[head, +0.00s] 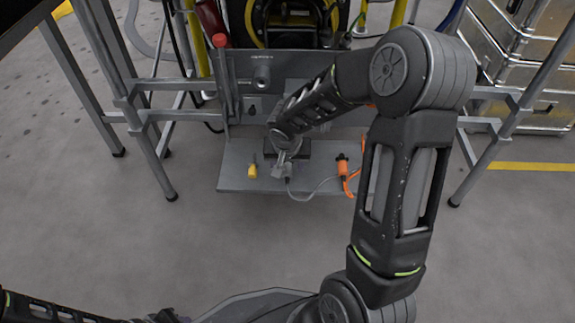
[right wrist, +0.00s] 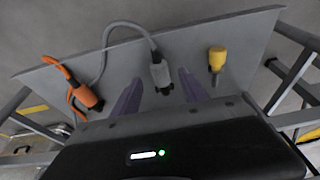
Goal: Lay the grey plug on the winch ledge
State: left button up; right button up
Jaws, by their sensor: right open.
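The grey plug (right wrist: 160,75), with its grey cable, appears to lie on the winch ledge (head: 232,178). The ledge also fills much of the right wrist view (right wrist: 185,42). My right gripper (head: 283,168) is low over the ledge. In the right wrist view its two fingers (right wrist: 157,90) are apart, one on each side of the grey plug, with visible gaps. In the head view the gripper and wrist partly hide the plug. Only part of my left arm shows at the bottom left; its gripper is out of frame.
An orange plug (head: 342,166) with an orange cable is to the right. A grey panel with a socket (head: 262,77) rises behind the ledge. Metal frame legs flank it. Silver cases (head: 520,95) stand at right.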

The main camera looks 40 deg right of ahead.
jog(key=p+v, duration=0.1)
jog(key=v, duration=0.3)
jog(key=shift+r, duration=0.15)
pick_arm(q)
jog(key=shift+s+r, duration=0.15)
jog(key=shift+r, duration=0.65)
